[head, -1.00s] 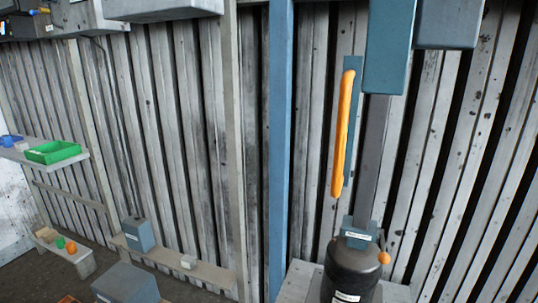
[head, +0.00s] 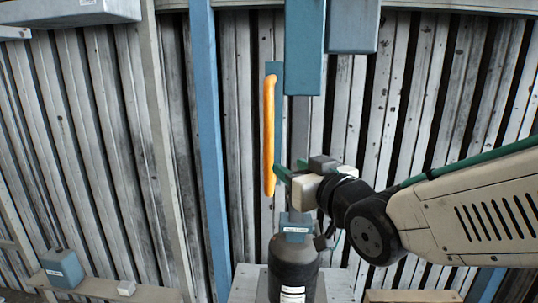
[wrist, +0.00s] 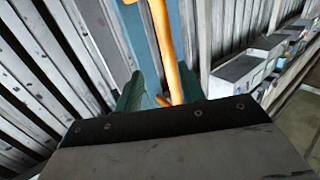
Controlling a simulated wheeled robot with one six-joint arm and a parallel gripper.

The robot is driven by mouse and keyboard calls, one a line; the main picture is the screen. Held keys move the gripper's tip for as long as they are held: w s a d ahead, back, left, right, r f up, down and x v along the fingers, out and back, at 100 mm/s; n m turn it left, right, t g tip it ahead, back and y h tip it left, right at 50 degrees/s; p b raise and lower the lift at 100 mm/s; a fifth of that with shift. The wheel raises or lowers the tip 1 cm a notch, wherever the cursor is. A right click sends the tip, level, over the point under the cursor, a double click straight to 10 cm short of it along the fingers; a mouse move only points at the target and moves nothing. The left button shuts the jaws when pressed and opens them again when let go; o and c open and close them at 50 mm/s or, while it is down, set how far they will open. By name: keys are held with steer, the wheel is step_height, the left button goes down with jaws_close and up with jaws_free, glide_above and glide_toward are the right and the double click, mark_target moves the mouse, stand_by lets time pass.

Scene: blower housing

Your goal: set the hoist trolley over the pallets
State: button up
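A long orange handle (head: 268,140) stands upright against a blue-grey plate (head: 276,80) on the slatted wall. My gripper (head: 281,171) comes in from the right near the handle's lower end. In the wrist view, its green fingers (wrist: 160,90) are apart, with the orange handle (wrist: 163,35) showing between or just beyond them. I cannot tell if they touch it. I cannot make out a hoist trolley for certain.
A blue box (head: 305,50) and a grey box (head: 352,28) hang above the cylinder. A blue post (head: 207,130) stands left of the handle. A small blue-grey box (head: 62,268) sits on a low ledge at lower left. Shelved boxes (wrist: 240,70) show in the wrist view.

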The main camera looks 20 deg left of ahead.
mark_target(271, 156)
steer(key=shift+y, duration=0.3)
steer(key=x, duration=0.6)
steer(key=shift+s+a+r, duration=0.1)
steer(key=shift+a+r, duration=0.15)
steer(key=shift+a, duration=0.4)
steer(key=shift+x, duration=0.75)
jaws_close()
